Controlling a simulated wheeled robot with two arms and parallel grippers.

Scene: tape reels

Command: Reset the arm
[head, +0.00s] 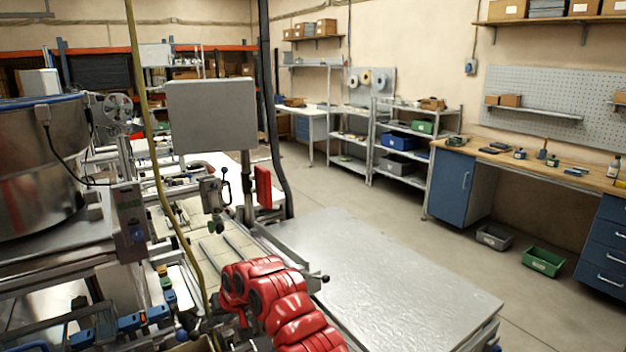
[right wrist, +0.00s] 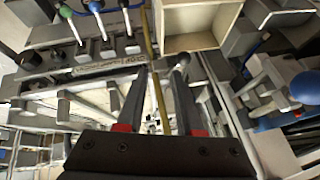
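My right arm, red and jointed, comes up from the bottom middle of the head view and bends down over the machine. Its gripper (head: 232,328) is mostly hidden behind the red links there. In the right wrist view my right gripper (right wrist: 158,75) has two dark fingers with red at their bases. They stand apart, with no object clamped between them. A yellowish hose (right wrist: 153,40) runs through the gap in the picture; I cannot tell how close it is. My left arm and gripper are not in view.
The hose (head: 150,150) hangs over the machine bed (head: 225,245). A steel drum (head: 40,165) stands left, and a bare metal table (head: 385,280) right. Coloured knobs and levers line the machine's front. A wooden bin (right wrist: 190,28) sits ahead of the fingers.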

